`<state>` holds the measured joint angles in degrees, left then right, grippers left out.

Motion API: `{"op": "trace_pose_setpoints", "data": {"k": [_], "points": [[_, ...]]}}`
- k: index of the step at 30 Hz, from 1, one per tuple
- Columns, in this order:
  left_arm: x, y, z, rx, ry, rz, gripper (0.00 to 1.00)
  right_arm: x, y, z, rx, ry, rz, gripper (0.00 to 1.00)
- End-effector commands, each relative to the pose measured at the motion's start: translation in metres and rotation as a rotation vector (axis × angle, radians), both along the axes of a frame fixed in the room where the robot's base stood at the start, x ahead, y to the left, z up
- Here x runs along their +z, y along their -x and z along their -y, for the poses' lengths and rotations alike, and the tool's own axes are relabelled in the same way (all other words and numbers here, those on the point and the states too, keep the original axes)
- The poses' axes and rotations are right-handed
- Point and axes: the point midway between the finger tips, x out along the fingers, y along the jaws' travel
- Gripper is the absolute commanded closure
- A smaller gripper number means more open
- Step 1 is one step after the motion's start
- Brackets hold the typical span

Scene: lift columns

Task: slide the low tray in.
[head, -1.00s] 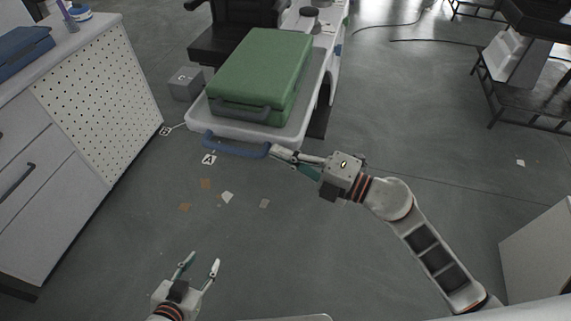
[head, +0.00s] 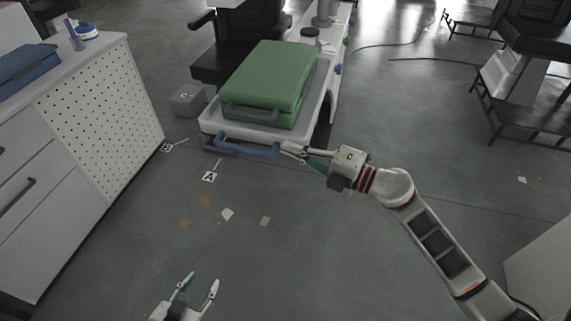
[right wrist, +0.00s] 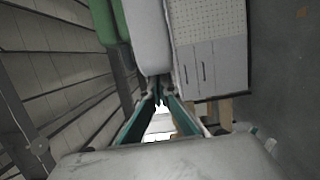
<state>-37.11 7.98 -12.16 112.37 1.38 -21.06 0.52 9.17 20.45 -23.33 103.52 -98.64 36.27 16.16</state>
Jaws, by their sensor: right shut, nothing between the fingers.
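The low tray (head: 213,125) is pale with a blue handle (head: 240,147) along its near edge. It bears a green case (head: 268,78) with a dark handle, and is part way under the long white bench (head: 340,75). My right gripper (head: 287,148) is shut and empty, its tips at the right end of the blue handle and close to the tray's near wall; I cannot tell whether they touch. In the right wrist view the closed fingers (right wrist: 160,92) point at the pale tray edge (right wrist: 150,40). My left gripper (head: 199,282) is open and empty, low over the floor.
A white cabinet (head: 75,180) with a perforated side stands at left. A grey block marked C (head: 187,102) and a dark chair (head: 238,58) are beside the tray. Floor tags A (head: 210,177) and B (head: 166,147) lie near. The floor in front is clear except scraps.

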Motion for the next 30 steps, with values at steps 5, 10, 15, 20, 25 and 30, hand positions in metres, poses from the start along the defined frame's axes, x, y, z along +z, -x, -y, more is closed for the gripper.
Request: {"op": "trace_pose_setpoints", "data": {"k": [5,10,15,20,25,30], "points": [[-0.007,0.0,0.0,0.0,0.001,0.002,0.6,-0.002,-0.038,0.013,0.0,0.002,0.001,1.0],[-0.015,0.001,0.0,0.0,0.001,-0.001,0.6,-0.003,-0.064,0.023,0.003,0.001,-0.002,1.0],[-0.021,0.002,0.0,-0.001,0.001,-0.005,0.6,-0.002,-0.08,0.029,0.003,0.0,-0.001,1.0],[-0.023,0.003,0.0,0.0,0.0,-0.007,0.6,-0.001,-0.087,0.031,0.003,-0.001,-0.002,1.0],[-0.024,0.004,0.0,-0.001,-0.001,-0.01,0.6,0.0,-0.089,0.033,-0.001,0.001,0.001,1.0],[-0.024,0.004,0.0,-0.001,-0.001,-0.01,0.6,0.001,-0.09,0.034,-0.004,0.001,0.003,1.0]]}}
